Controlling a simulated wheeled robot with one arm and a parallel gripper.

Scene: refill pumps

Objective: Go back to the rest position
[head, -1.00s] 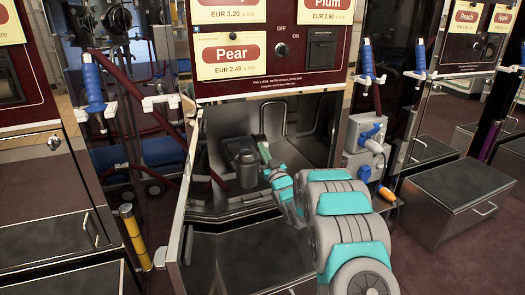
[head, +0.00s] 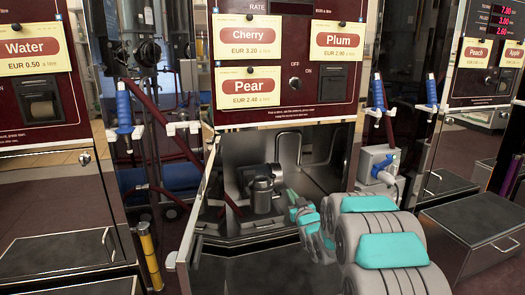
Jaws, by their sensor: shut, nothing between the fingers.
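My arm, grey with teal pads, reaches from the lower right of the head view towards the open bay under the middle pump. My gripper (head: 291,194) is at its far end, a small pale-green and grey tip at the bay's mouth. It is shut and appears empty; its fingers are small and partly hidden by my wrist. A dark grey cylindrical fitting (head: 263,194) stands in the bay just left of my gripper. A small gap seems to part them, though depth is hard to judge.
The middle pump panel (head: 281,110) carries Cherry, Pear and Plum labels. The bay's open door (head: 187,215) stands left of my gripper. Blue-handled nozzles (head: 124,107) hang beside the pumps. A grey box with a blue valve (head: 376,165) is at the right. A low metal cabinet (head: 478,222) stands farther right.

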